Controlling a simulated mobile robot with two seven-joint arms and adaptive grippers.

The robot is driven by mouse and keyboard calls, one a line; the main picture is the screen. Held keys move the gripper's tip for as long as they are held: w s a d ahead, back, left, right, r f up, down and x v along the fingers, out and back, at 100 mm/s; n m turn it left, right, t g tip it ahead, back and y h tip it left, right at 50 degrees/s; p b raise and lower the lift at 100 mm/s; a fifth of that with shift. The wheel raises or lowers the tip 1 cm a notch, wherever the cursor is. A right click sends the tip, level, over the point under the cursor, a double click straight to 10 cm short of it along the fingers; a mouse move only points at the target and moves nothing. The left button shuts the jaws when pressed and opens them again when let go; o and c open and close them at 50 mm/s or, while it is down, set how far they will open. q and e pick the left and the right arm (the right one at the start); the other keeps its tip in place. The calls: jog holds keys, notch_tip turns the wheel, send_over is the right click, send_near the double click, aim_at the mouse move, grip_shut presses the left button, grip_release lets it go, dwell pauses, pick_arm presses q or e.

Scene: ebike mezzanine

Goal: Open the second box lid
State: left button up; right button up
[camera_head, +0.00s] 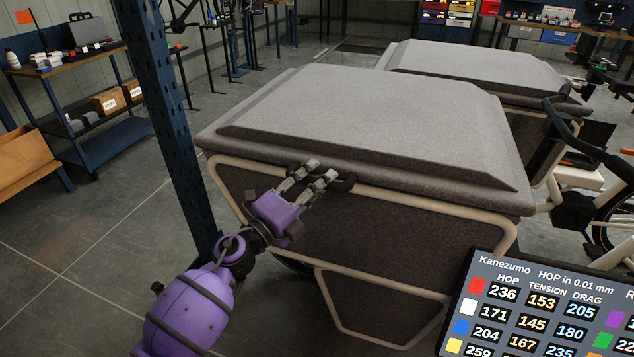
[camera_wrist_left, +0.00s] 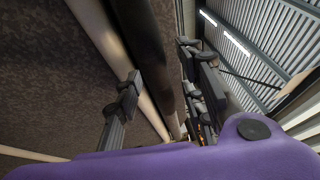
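Two large cargo boxes with grey padded lids stand one behind the other. The near lid (camera_head: 370,115) lies closed on the near box (camera_head: 400,215), which has dark sides and tan rails. The far lid (camera_head: 485,70) also lies closed. Contact cannot be told. My right gripper is out of view.
A blue steel post (camera_head: 170,110) stands just left of the near box, close to my left arm. A display screen (camera_head: 545,310) fills the lower right. Bike parts (camera_head: 590,180) stand right of the boxes. A shelf cart (camera_head: 90,100) stands at the left; floor between is clear.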

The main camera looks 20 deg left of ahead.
pick_arm(q)
jog(key=shift+c, duration=0.5)
grip_shut()
